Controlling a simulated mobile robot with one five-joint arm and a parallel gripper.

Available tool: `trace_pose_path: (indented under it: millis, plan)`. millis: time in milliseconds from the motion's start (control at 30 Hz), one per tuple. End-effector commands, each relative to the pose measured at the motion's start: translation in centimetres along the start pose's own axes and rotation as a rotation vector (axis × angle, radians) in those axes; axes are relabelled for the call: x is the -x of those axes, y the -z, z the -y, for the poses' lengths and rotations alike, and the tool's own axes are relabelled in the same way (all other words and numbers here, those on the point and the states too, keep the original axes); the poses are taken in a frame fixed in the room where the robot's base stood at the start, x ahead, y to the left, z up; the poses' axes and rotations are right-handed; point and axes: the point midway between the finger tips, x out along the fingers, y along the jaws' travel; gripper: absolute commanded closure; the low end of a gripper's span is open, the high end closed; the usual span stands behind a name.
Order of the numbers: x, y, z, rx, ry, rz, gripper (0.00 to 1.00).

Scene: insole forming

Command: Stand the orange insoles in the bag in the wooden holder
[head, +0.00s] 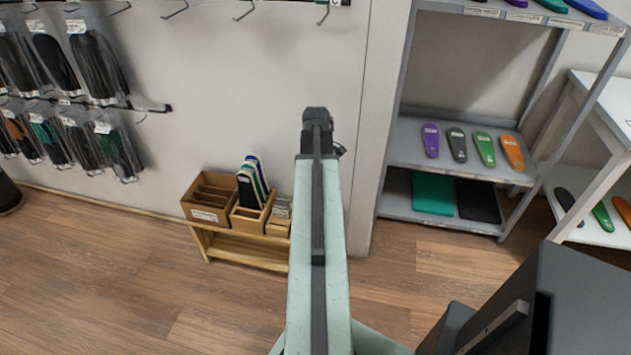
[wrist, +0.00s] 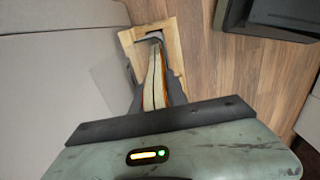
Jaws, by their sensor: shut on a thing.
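My gripper (wrist: 156,45) is shut on a thin bagged pair of insoles (wrist: 155,76), seen edge-on with pale faces and orange edges. A light wooden holder (wrist: 172,29) with an open rectangular rim lies below and around the far end of the insoles in the wrist view. I cannot tell how deep the insoles reach into it. In the head view my gripper (head: 317,113) points away from me, and the held insoles and this holder do not show, probably behind my arm.
A low wooden bench (head: 245,250) carries brown boxes (head: 205,197) and upright insoles (head: 253,180). Hanging packs (head: 60,60) fill the left wall. A grey shelf (head: 390,150) with coloured insoles stands right. A dark object (wrist: 275,18) lies at the wrist view's upper right.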

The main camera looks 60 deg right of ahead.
Motion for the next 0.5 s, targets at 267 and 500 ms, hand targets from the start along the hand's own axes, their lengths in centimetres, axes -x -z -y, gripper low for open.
trace_pose_path:
  millis: [267, 500]
  plan:
    - [-0.8, 0.0, 0.0, 0.001, 0.001, 0.0, 0.56]
    - [0.2, 0.0, 0.1, 0.001, 0.002, 0.0, 0.56]
